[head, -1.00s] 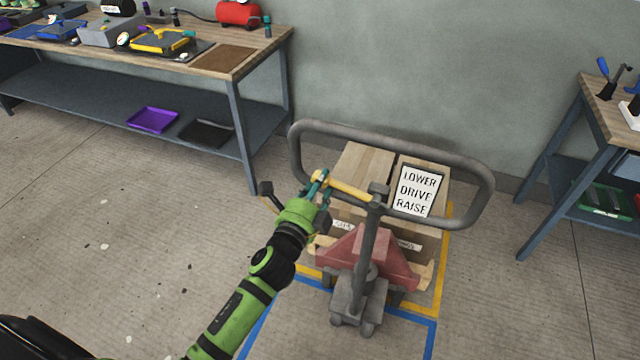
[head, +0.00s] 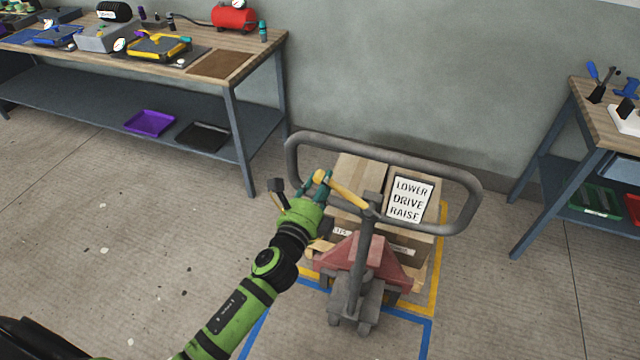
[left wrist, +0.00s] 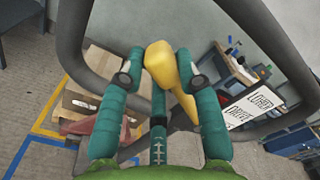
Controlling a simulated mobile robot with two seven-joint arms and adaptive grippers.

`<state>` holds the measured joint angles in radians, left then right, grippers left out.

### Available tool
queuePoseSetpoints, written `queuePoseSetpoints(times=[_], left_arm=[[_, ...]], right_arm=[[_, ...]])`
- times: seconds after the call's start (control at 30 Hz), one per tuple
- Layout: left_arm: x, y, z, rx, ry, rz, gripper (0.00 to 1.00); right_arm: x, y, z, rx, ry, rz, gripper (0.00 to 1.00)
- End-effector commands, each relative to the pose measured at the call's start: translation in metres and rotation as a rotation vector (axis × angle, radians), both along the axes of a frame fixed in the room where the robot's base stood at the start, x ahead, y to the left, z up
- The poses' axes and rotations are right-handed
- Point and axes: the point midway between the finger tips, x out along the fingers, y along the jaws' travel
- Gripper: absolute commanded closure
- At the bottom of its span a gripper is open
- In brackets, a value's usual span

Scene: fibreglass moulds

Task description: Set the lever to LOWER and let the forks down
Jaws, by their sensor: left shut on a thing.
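The pallet truck has a grey loop handle (head: 470,212) and a red body (head: 350,258). A yellow lever (head: 347,194) sticks out left from the handle's post, inside the loop. A sign (head: 408,200) on the handle reads LOWER, DRIVE, RAISE from top to bottom. My left gripper (head: 318,184) is shut on the yellow lever near its outer end. The forks are hidden under the load. My right gripper is not in view.
A workbench (head: 258,62) with tools is at the left, another bench (head: 590,110) at the right. Open floor lies at the left front.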

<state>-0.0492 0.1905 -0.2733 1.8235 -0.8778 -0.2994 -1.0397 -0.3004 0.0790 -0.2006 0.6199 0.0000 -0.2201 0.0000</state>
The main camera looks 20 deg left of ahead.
Motion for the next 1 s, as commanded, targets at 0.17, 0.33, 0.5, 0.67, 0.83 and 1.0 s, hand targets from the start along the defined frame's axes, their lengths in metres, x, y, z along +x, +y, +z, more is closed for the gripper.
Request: queuePoseSetpoints(times=[0.17,0.33,0.5,0.67,0.83,1.0], left_arm=[[0.0,0.001,-0.003,0.017,0.004,0.001,0.42],[0.0,0.0,-0.001,0.012,0.0,0.0,0.41],[0.0,0.0,0.0,0.008,0.0,0.0,0.41],[-0.013,0.001,-0.001,0.006,0.001,0.0,0.41],[-0.045,0.003,-0.001,0.006,0.003,0.001,0.41],[-0.08,0.004,-0.001,0.007,0.004,0.001,0.41]], right_arm=[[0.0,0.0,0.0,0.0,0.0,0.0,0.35],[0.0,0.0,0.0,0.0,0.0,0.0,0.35],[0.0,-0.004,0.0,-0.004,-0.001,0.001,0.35],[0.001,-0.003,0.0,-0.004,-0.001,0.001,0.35],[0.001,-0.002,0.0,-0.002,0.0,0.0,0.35],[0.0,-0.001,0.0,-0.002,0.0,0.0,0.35]])
